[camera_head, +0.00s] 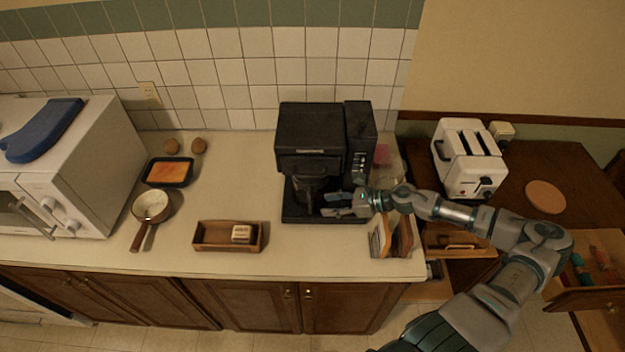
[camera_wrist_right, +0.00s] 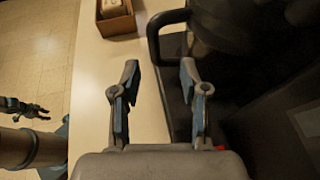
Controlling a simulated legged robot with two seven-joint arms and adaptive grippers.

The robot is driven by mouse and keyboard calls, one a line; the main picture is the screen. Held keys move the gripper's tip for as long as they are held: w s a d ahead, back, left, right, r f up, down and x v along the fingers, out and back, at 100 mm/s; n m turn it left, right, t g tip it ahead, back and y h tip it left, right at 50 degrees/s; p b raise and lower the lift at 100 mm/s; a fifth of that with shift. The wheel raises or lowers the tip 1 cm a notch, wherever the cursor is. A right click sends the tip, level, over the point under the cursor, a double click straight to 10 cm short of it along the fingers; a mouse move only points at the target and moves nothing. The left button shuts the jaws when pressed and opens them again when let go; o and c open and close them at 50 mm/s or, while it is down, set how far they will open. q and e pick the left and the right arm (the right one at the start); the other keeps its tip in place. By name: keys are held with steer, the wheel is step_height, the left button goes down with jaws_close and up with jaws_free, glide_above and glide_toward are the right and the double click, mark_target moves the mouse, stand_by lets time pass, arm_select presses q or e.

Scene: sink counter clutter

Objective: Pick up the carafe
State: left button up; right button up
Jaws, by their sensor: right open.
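The dark carafe (camera_head: 307,192) sits in the black coffee maker (camera_head: 310,130) on the counter. Its black handle (camera_wrist_right: 154,38) shows in the right wrist view, just ahead of the fingertips and roughly in line with the gap between them. My right gripper (camera_head: 327,204) is open and empty at the front right of the carafe; it also shows in the right wrist view (camera_wrist_right: 159,68). The carafe body is dark and only partly visible. My left gripper (camera_wrist_right: 28,109) shows small at the left edge of the right wrist view, away from the carafe; its jaw state is unclear.
A wooden box (camera_head: 212,246) with a white block stands left of the coffee maker. A wooden holder (camera_head: 392,237) stands close beneath my right forearm. A pan (camera_head: 152,206), black dish (camera_head: 168,182) and microwave (camera_head: 95,160) stand left; a toaster (camera_head: 468,165) stands right.

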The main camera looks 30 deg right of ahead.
mark_target(310, 212)
steer(key=x, duration=0.6)
steer(key=shift+s+a+f+b, duration=0.1)
steer(key=shift+s+f+b, duration=0.1)
steer(key=shift+f+b, duration=0.15)
steer(key=shift+w+a+f, duration=0.1)
steer(key=shift+a+f, duration=0.05)
steer(key=shift+f, duration=0.1)
arm_select(q)
steer(key=shift+w+d+f, duration=0.15)
steer(key=shift+w+f, duration=0.05)
steer(key=shift+f, duration=0.3)
arm_select(e)
steer(key=shift+a+f, duration=0.1)
steer(key=shift+a, duration=0.2)
steer(key=shift+a, duration=0.1)
steer(key=c, duration=0.7)
jaws_close()
